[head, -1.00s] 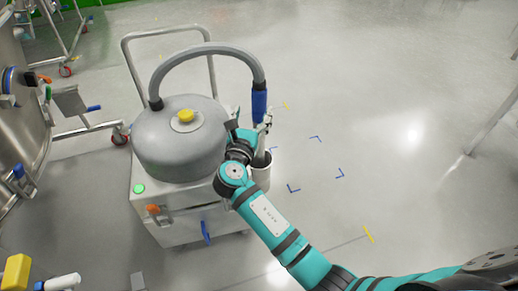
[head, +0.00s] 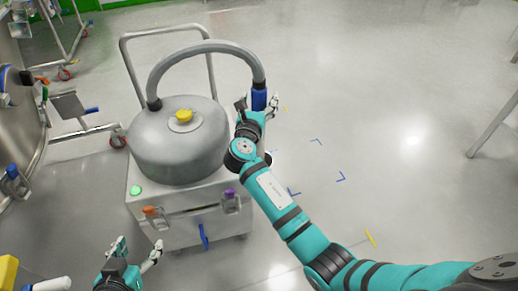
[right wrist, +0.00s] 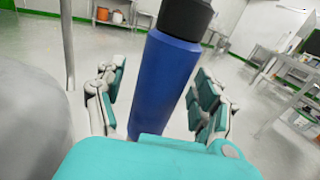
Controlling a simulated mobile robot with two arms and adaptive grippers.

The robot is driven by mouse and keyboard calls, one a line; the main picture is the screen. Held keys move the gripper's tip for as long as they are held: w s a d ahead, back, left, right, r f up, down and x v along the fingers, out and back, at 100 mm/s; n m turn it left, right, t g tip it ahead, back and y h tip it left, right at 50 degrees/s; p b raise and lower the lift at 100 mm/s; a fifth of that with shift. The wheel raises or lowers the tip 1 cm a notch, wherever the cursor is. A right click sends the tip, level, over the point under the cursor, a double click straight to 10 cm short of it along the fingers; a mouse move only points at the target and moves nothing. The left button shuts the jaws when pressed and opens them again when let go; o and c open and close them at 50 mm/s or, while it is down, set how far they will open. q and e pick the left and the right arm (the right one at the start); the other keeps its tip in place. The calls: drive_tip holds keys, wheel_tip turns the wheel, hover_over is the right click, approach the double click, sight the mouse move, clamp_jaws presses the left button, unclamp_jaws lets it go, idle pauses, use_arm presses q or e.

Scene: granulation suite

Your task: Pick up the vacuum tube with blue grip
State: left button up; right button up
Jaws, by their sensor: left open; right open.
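The vacuum tube (head: 205,47) is a grey hose arching from the top of a round metal vacuum, with a blue grip (head: 259,97) at its right end. The blue grip stands near upright between the spread fingers of my right gripper (head: 258,104). In the right wrist view the blue grip (right wrist: 165,80) shows large, with gaps between it and the fingers on both sides. My right gripper is open around it; its lower end is hidden by the hand. My left gripper (head: 138,248) is open and empty at lower left, in front of the cart.
The vacuum (head: 178,140) with a yellow knob sits on a metal cart (head: 180,230) with a tall push handle. Steel equipment and a wheeled frame (head: 75,108) stand at left. The floor to the right is clear, with blue corner marks.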

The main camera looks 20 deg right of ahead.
drive_tip(key=c, duration=1.3)
drive_tip(key=shift+r, duration=0.1)
